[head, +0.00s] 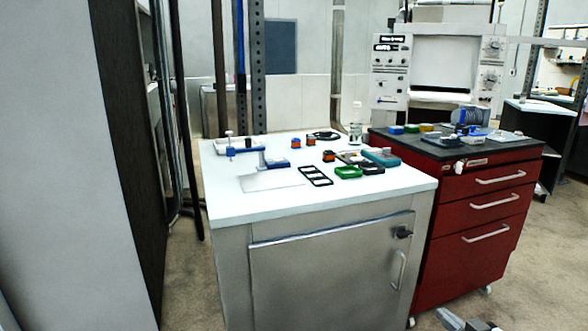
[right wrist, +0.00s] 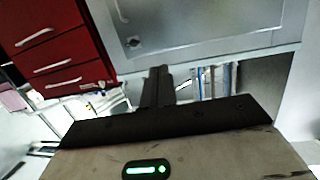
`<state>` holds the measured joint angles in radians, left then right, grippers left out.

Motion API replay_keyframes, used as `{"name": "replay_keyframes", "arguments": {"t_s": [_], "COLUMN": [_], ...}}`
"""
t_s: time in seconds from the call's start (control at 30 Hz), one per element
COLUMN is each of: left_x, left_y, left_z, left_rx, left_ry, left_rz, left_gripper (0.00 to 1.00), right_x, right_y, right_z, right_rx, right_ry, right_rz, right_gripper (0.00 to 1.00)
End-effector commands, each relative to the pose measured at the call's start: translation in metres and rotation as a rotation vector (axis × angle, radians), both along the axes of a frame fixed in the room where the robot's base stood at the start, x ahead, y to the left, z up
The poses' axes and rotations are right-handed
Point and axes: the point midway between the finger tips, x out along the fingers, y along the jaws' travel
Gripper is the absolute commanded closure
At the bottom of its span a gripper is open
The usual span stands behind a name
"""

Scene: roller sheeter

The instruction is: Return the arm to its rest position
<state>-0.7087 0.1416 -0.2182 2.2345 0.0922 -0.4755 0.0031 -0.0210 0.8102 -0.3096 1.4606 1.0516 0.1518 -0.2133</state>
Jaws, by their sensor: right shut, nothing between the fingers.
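My right gripper (head: 468,320) shows only in part at the bottom edge of the head view, right of centre. It is low over the floor, in front of the red drawer cabinet and apart from it. In the right wrist view its dark fingers (right wrist: 158,86) are together, with nothing between them. The steel cabinet door and the red drawers show beyond the fingers, at an odd tilt. My left gripper is not in the head view.
A machine with dials (head: 391,75) is behind. Floor (head: 540,260) is clear at right.

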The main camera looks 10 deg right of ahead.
Motion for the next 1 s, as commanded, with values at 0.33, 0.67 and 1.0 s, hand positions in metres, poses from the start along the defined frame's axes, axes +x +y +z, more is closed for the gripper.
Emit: {"name": "replay_keyframes", "arguments": {"t_s": [0.33,0.67,1.0], "left_x": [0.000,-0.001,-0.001], "left_y": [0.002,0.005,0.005], "left_z": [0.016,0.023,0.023], "left_rx": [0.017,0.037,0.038], "left_ry": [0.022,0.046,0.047], "left_rz": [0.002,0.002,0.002], "left_gripper": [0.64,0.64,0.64], "right_x": [-0.113,-0.211,-0.216], "right_y": [0.183,0.255,0.255], "right_z": [-0.040,-0.002,0.000], "right_rx": [0.062,0.022,0.014], "right_ry": [0.227,0.409,0.421], "right_rz": [0.242,0.185,0.173], "right_gripper": [1.00,1.00,1.00]}}
